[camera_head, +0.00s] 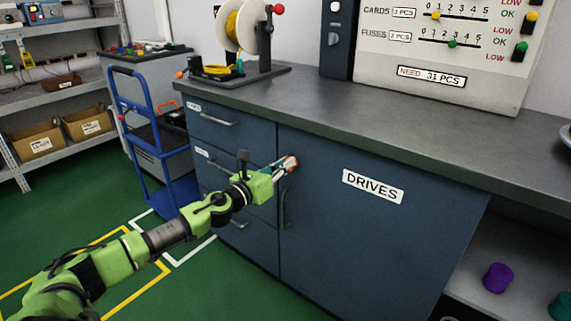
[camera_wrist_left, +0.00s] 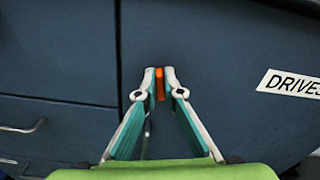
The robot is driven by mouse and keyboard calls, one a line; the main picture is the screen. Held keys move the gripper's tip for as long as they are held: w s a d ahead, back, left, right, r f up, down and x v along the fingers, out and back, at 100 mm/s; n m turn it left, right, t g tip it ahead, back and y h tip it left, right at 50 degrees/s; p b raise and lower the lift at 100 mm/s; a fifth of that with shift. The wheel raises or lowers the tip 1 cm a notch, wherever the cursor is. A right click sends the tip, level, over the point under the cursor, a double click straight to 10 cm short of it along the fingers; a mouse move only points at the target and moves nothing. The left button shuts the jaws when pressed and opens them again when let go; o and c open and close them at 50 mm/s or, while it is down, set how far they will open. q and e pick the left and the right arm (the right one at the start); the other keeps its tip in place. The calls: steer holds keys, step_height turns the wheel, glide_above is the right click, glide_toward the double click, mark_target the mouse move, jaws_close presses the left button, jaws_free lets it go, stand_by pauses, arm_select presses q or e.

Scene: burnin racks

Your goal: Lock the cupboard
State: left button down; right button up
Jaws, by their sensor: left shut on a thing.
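The cupboard (camera_head: 350,235) is a dark blue door labelled DRIVES, closed, under the grey worktop; it also shows in the left wrist view (camera_wrist_left: 230,45). My left gripper (camera_head: 287,164) is at the door's upper left corner. In the left wrist view my left gripper (camera_wrist_left: 160,84) has its fingertips closed on a small orange key (camera_wrist_left: 160,82) at the door face. The lock behind it is hidden. The door's vertical handle (camera_head: 284,208) is just below the gripper. My right gripper is not in view.
Drawers with handles (camera_head: 213,118) are left of the door. A blue trolley (camera_head: 150,135) stands further left. On the worktop (camera_head: 330,125) are a cable reel (camera_head: 240,25) and a gauge panel (camera_head: 440,50). An open shelf (camera_head: 500,250) with purple and teal spools is at the right.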

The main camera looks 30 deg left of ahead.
arm_select(q)
steer(key=shift+a+f+n+p, duration=0.15)
steer(key=shift+n+p, duration=1)
steer(key=shift+n, duration=1.5)
steer(key=shift+a+f+n+p, duration=0.2)
steer(key=shift+n+p, duration=0.95)
steer(key=shift+n, duration=1.45)
steer(key=shift+a+f+n+p, duration=0.15)
steer(key=shift+n+p, duration=1)
steer(key=shift+n, duration=1.5)
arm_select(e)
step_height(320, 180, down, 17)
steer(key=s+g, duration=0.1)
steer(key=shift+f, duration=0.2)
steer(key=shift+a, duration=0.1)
arm_select(q)
steer(key=c, duration=2.2)
jaws_free()
steer(key=shift+o, duration=0.2)
